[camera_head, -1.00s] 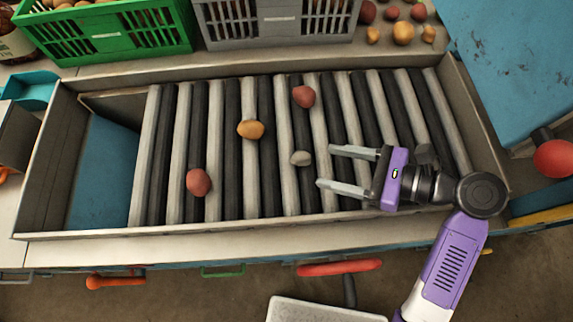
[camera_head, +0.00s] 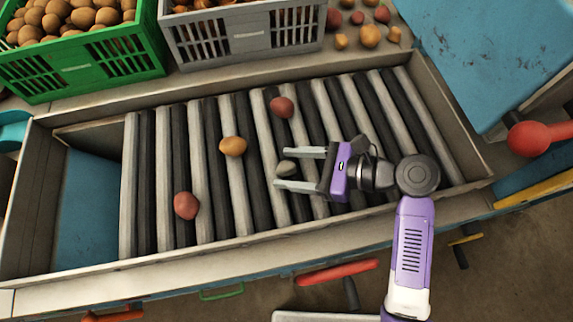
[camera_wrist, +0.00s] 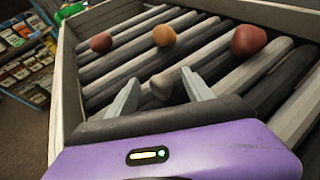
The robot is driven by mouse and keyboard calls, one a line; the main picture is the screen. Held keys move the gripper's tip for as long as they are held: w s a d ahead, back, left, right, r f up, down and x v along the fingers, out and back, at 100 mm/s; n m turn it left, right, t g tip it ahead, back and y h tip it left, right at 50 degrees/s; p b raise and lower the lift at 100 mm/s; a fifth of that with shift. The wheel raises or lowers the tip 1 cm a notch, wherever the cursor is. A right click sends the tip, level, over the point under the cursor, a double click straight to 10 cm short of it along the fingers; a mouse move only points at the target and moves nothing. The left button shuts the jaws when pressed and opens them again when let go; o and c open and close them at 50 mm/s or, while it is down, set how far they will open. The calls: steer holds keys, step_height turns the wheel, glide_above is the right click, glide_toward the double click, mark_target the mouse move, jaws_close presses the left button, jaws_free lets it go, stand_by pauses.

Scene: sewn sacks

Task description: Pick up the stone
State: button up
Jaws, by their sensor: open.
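The stone (camera_head: 287,168) is a small grey lump on the roller bed. It lies between the two fingers of my gripper (camera_head: 283,168), near their tips. My gripper is open, its fingers pointing left, and I see no grip on the stone. In the wrist view the stone (camera_wrist: 162,86) shows just ahead between the fingertips of my gripper (camera_wrist: 160,92), with a gap on each side.
On the rollers (camera_head: 215,190) lie a yellow potato (camera_head: 232,146) and two red ones, one behind (camera_head: 282,107) and one at left (camera_head: 186,205). Metal side walls (camera_head: 160,262) bound the bed. A green crate (camera_head: 90,70) and a grey crate (camera_head: 245,40) stand behind.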

jaws_close()
steer(key=shift+r, duration=0.1)
